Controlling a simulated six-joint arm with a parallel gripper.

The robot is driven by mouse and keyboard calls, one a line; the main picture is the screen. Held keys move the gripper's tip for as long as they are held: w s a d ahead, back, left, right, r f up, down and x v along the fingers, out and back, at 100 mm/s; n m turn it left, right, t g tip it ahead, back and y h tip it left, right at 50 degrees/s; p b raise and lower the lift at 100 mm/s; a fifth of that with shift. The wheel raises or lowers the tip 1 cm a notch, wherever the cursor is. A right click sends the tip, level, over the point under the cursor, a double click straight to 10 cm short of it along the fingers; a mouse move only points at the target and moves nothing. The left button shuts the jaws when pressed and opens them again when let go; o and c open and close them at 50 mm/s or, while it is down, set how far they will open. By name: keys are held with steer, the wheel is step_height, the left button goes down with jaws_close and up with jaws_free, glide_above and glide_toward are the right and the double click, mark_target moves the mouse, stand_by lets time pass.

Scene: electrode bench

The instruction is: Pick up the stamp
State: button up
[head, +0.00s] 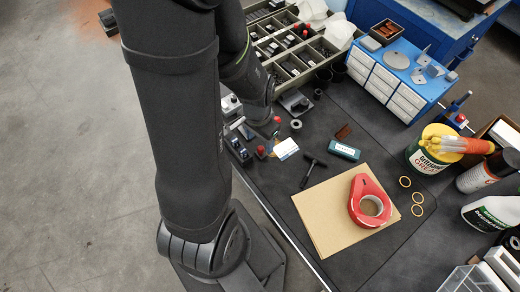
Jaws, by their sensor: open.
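I cannot make out the stamp for certain. A small dark piece with a red top (260,151) stands on the dark bench, left of a white and blue card (286,148), and may be it. Another small red-topped piece (277,121) stands farther back, close to the lower end of my dark arm link. My gripper does not show; my arm covers part of the bench's left side, and the gripper may be hidden behind it.
A T-shaped black tool (311,167), a teal box (344,150) and a red tape dispenser (371,203) on brown card (318,213) lie to the right. Grey blocks (238,148) stand at the left edge. A compartment tray (300,58) and blue drawer unit (402,80) stand behind.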

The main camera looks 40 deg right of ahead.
mark_target(260, 147)
steer(key=shift+s+f, duration=0.15)
steer(key=shift+f, duration=1.25)
steer(key=shift+s+f, duration=0.15)
steer(key=shift+f, duration=1.2)
steer(key=c, duration=1.1)
